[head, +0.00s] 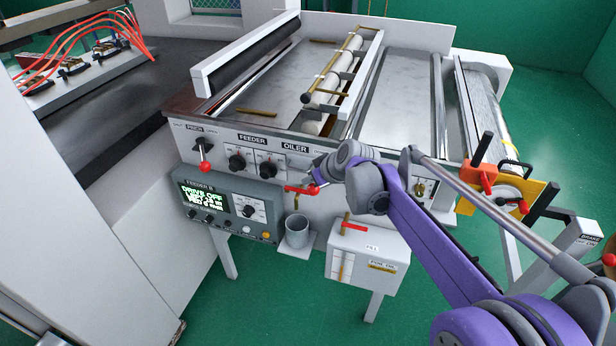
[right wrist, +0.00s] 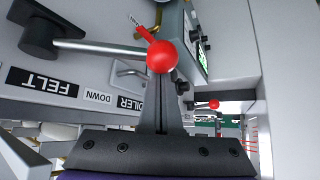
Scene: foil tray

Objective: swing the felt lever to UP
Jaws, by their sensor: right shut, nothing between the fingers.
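The felt lever shows in the right wrist view, with a dark hub, a grey rod (right wrist: 100,47) and a red ball knob (right wrist: 161,57). The FELT label (right wrist: 42,82) and DOWN label (right wrist: 98,96) appear upside down there. The rod points from the hub toward the DOWN side. My right gripper (right wrist: 159,85) is shut and empty, its tips by the knob; I cannot tell whether they touch. In the head view, my right gripper (head: 327,167) hides the hub and rod; the knob (head: 314,189) shows just below it. The UP label is not visible. My left gripper is out of view.
A valve with a red handle (head: 295,188) sits close left of the knob, above a grey cup (head: 297,231). The oiler dial (head: 267,168) and pinch lever (head: 205,166) are further left. A white oil box (head: 366,256) hangs below.

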